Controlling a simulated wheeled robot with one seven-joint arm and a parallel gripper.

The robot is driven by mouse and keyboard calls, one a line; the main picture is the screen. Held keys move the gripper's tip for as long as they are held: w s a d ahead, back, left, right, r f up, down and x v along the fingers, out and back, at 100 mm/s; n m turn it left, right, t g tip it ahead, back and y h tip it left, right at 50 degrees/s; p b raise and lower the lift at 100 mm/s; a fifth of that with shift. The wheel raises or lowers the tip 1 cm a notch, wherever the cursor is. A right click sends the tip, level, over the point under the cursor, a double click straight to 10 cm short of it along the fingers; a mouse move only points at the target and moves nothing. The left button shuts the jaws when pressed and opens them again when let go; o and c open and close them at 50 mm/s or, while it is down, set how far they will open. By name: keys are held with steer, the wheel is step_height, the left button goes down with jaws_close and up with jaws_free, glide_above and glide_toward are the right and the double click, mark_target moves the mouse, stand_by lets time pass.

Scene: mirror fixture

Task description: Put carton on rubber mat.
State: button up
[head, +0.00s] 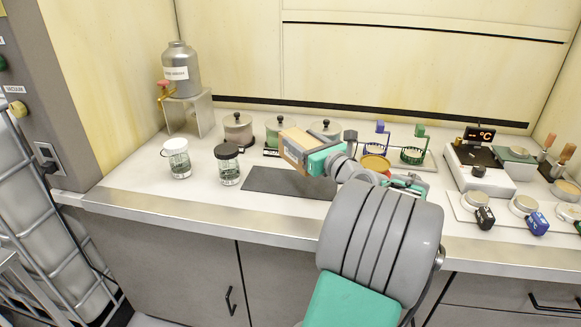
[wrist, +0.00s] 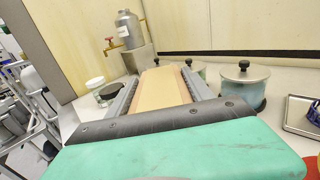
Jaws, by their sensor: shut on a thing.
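The carton (head: 293,147) is a tan cardboard box. My gripper (head: 308,153) is shut on it and holds it over the back right part of the dark rubber mat (head: 270,181). In the wrist view the carton (wrist: 162,88) lies between the two grey fingers of my gripper (wrist: 160,92). The mat lies flat on the bench near its front edge, and its right part is hidden behind my arm. The mat is not visible in the wrist view. I cannot tell exactly how high the carton is above the mat.
Two glass jars, one white-lidded (head: 176,158) and one black-lidded (head: 228,164), stand left of the mat. Several lidded pots, one grey (head: 238,129), stand behind it. A metal jug (head: 181,70) sits on a stand at back left. A hotplate (head: 478,165) is at right.

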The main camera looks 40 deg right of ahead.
steer(key=w+f, duration=0.2)
steer(key=f, duration=0.1)
steer(key=w+f, duration=0.2)
steer(key=shift+a+f+b, duration=0.1)
steer(key=shift+f+b, duration=0.1)
steer(key=shift+b, duration=0.1)
steer(key=shift+w+f, duration=0.1)
steer(key=shift+f, duration=1.45)
steer(key=shift+f, duration=0.1)
steer(key=o, duration=1.6)
steer(key=shift+f, duration=0.1)
steer(key=shift+o, duration=0.2)
steer(key=shift+s+b, duration=0.3)
steer(key=shift+s, duration=0.1)
glide_above(315, 205)
steer(key=shift+r, duration=0.2)
